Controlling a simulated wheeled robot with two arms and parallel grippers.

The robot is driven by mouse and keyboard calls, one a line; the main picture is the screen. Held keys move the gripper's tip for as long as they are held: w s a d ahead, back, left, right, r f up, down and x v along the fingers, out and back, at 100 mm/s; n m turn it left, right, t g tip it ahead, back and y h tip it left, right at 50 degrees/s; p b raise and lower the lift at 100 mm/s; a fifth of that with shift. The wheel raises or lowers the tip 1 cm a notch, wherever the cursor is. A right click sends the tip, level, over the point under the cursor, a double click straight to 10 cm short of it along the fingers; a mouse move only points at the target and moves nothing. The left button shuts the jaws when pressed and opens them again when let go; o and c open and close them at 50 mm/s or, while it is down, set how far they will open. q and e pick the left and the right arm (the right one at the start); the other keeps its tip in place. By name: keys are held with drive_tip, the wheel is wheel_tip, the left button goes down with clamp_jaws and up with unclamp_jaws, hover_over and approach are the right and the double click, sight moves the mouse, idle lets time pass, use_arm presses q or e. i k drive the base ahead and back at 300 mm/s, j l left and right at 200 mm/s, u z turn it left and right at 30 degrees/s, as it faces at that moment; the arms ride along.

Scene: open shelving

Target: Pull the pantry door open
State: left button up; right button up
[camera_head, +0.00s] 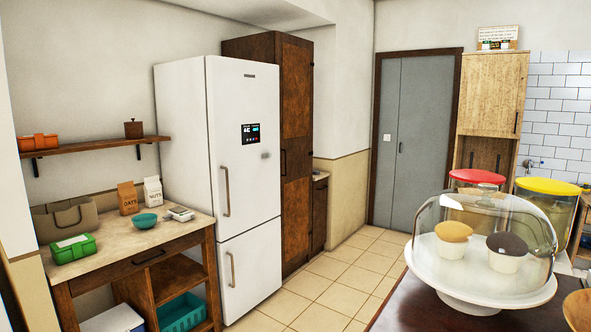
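A tall dark wooden cabinet (297,110) stands just right of the fridge, with its brown door panels closed and dark handles at mid-height. A grey double door (425,140) in a brown frame is set in the back wall and looks closed. I cannot tell from the view alone which of these is the pantry door. Neither of my grippers is in view, and nothing touches the cabinet or the grey door.
A white fridge (240,130) stands left of the cabinet. A wooden side table (185,232) with bowl and bags is at left. A counter (400,310) with a glass-domed cake stand (480,285) fills the lower right. Tiled floor (335,280) between is clear.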

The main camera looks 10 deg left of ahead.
sight(294, 55)
drive_tip(key=i+j+u, duration=0.1)
drive_tip(key=j, duration=0.25)
drive_tip(key=i+j+u, duration=0.1)
drive_tip(key=j, duration=0.25)
drive_tip(key=i+j, duration=0.2)
drive_tip(key=j, duration=0.15)
drive_tip(key=i+j+u, duration=0.15)
drive_tip(key=j, duration=0.2)
drive_tip(key=i+j+z, duration=0.1)
drive_tip(key=i+j, duration=0.25)
drive_tip(key=i, duration=0.2)
drive_tip(key=i+j+z, duration=0.15)
drive_tip(key=i+j, duration=0.3)
drive_tip(key=i+l+z, duration=0.15)
drive_tip(key=i+z, duration=0.3)
drive_tip(key=i, duration=0.55)
drive_tip(key=i+j+z, duration=0.2)
drive_tip(key=i+z, duration=0.2)
drive_tip(key=i, duration=0.6)
